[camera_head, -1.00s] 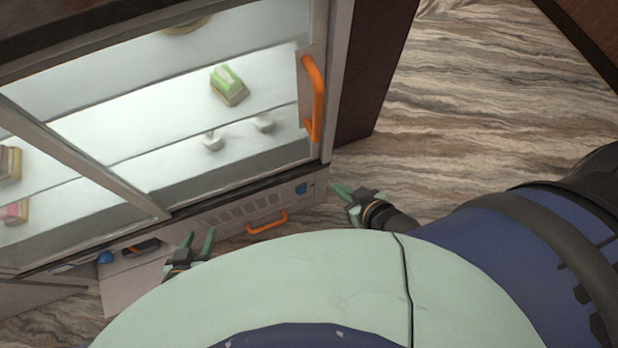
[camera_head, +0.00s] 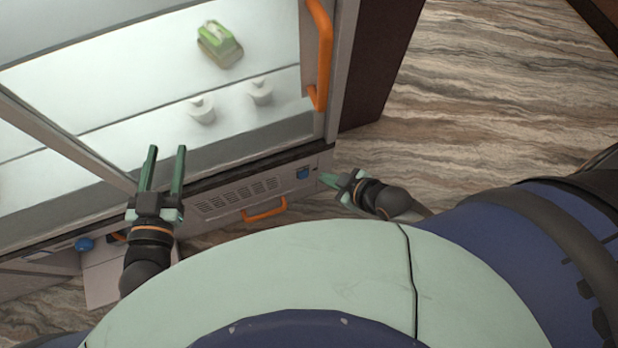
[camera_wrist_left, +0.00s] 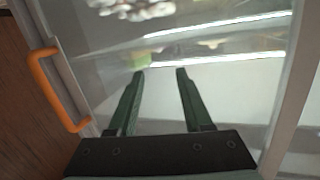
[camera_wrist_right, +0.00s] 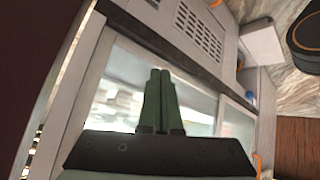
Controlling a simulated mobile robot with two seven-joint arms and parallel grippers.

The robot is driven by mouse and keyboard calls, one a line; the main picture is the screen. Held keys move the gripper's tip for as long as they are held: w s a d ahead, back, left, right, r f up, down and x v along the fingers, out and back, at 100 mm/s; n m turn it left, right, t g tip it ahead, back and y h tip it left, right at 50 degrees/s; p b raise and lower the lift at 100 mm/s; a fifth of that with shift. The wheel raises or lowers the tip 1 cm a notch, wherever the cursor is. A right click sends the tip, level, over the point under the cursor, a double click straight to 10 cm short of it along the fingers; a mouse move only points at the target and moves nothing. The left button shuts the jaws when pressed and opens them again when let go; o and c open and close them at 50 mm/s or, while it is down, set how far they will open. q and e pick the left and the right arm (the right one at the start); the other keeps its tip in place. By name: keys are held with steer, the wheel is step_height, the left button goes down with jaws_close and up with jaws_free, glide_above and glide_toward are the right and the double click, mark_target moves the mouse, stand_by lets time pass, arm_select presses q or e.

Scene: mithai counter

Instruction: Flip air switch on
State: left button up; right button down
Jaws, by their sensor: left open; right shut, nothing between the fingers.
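A small blue square switch (camera_head: 303,173) is set in the right end of the lower grey panel under the glass display case. I cannot tell whether it is on or off. My right gripper (camera_head: 327,180) is shut and empty, its tips just right of and slightly below this switch in the head view. In the right wrist view, the shut fingers (camera_wrist_right: 160,72) point towards the glass. My left gripper (camera_head: 166,150) is open and empty in front of the glass at the left; the left wrist view also shows its spread fingers (camera_wrist_left: 160,72).
The display case has an orange door handle (camera_head: 321,55). A vent grille (camera_head: 236,196) and an orange lower handle (camera_head: 265,209) lie left of the switch. A round blue knob (camera_head: 84,244) is at far left. The marbled floor (camera_head: 480,100) at right is clear.

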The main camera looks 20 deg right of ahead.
mark_target(303, 175)
arm_select(q)
steer(key=s+d+r+m+t+h+b, duration=0.3)
steer(key=s+r+m+t+h+b, duration=0.3)
steer(key=b, duration=0.9)
step_height(303, 175, up, 5)
steer(key=m+h, duration=0.2)
steer(key=h, duration=0.3)
steer(key=shift+s+f+b, duration=0.2)
steer(key=shift+s+b, duration=0.1)
steer(key=shift+s, duration=0.1)
arm_select(e)
step_height(303, 175, down, 21)
steer(key=w+d+n+g, duration=0.2)
steer(key=n, duration=0.7)
steer(key=shift+w+d+g, duration=0.4)
steer(key=shift+r, duration=0.1)
arm_select(q)
step_height(303, 175, down, 9)
steer(key=d+b, duration=0.1)
steer(key=b, duration=0.6)
steer(key=shift+w+r+g+b, duration=0.2)
steer(key=shift+w+g+b, duration=0.1)
steer(key=shift+b, duration=0.1)
arm_select(e)
steer(key=w+a+f, duration=0.4)
steer(key=w+f, duration=0.4)
steer(key=shift+w+f, duration=0.15)
steer(key=shift+f, duration=0.2)
